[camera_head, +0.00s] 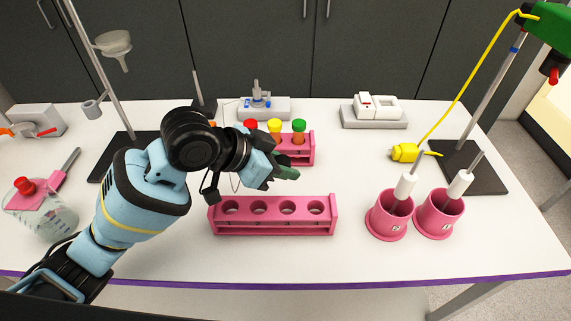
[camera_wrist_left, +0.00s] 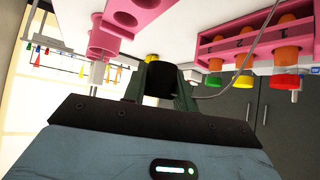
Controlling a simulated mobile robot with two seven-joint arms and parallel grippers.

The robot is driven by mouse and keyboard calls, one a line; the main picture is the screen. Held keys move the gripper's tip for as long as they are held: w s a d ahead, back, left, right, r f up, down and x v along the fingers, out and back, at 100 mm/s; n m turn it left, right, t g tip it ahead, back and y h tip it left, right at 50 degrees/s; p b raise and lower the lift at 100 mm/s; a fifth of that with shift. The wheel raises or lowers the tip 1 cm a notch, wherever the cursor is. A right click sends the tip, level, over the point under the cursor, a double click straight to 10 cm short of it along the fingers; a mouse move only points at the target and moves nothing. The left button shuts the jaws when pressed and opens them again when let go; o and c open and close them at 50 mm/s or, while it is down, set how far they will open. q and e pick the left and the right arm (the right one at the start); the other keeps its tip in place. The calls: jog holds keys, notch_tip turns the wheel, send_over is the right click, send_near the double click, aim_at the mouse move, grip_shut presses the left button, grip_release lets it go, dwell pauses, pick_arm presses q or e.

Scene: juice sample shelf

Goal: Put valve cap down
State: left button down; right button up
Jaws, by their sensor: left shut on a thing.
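My left gripper (camera_head: 286,172) is above the table, between the empty front pink rack (camera_head: 270,228) and the back pink rack (camera_head: 308,156). In the left wrist view, the green fingers of my left gripper (camera_wrist_left: 160,95) are shut on a black cylindrical piece (camera_wrist_left: 161,76), which appears to be the valve cap. In the head view the cap is hidden by the gripper and wrist. My right gripper is not in view.
The back rack holds tubes with red, yellow (camera_head: 274,125) and green caps. Two pink cups (camera_head: 389,220) with white-handled tools stand right. A beaker (camera_head: 40,215) and a funnel stand (camera_head: 120,143) are left. The table between front rack and yellow plug (camera_head: 404,152) is clear.

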pick_arm(q)
jog(key=s+a+r+n+t+y, duration=0.4)
jog(key=s+a+r+n, duration=0.1)
jog(key=a+r+n, duration=0.2)
notch_tip(320, 180, up, 2)
jog(key=shift+s+a+r, duration=0.1)
jog(key=shift+s+a, duration=0.15)
jog(key=shift+a, duration=0.35)
jog(key=n+y, duration=0.4)
jog(key=n, duration=0.1)
send_over(283, 156)
jog(key=w+d, duration=0.1)
jog(key=d, duration=0.2)
jog(key=shift+w+t, duration=0.2)
jog(key=shift+t, duration=0.2)
